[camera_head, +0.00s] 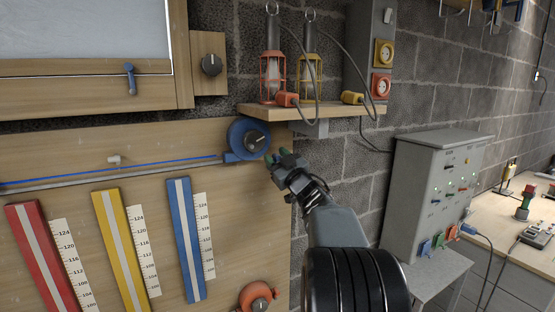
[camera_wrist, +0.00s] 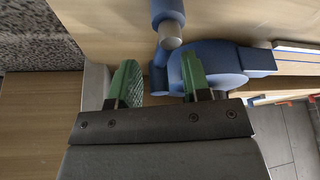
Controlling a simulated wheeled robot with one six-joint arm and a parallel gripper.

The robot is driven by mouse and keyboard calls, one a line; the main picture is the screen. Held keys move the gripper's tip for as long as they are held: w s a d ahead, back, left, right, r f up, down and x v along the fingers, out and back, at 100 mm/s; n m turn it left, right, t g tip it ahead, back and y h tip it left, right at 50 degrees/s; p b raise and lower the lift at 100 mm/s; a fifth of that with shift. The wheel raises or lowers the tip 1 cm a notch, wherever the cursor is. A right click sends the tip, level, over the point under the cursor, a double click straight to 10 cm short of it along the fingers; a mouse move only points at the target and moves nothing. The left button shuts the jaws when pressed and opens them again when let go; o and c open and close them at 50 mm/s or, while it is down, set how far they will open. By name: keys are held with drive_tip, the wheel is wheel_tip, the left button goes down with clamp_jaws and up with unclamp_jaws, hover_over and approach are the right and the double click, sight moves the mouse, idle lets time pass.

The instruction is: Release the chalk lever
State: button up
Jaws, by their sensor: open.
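A blue chalk reel (camera_head: 238,131) is mounted near the right edge of the wooden board, with a dark lever or knob (camera_head: 257,138) on its face. A blue line (camera_head: 150,167) runs left from it. My gripper (camera_head: 278,158) is just below and right of the reel, jaws open. In the wrist view my green-padded fingers (camera_wrist: 160,82) are apart, with the blue reel body (camera_wrist: 225,58) close beyond the right finger. A blue post with a grey tip (camera_wrist: 170,35) stands above the gap. I cannot tell whether it is the lever. Nothing is visibly held.
A shelf (camera_head: 330,111) with a red lantern (camera_head: 272,78) and a yellow lantern (camera_head: 306,78) is above my gripper. Red, yellow and blue strips (camera_head: 186,240) with scales hang below. An orange reel (camera_head: 257,298) is lower down. A grey cabinet (camera_head: 430,180) stands right.

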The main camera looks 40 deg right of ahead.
drive_tip(key=b+v, duration=0.4)
drive_tip(key=v, duration=0.9)
drive_tip(key=shift+s, duration=0.4)
drive_tip(key=shift+f, duration=0.1)
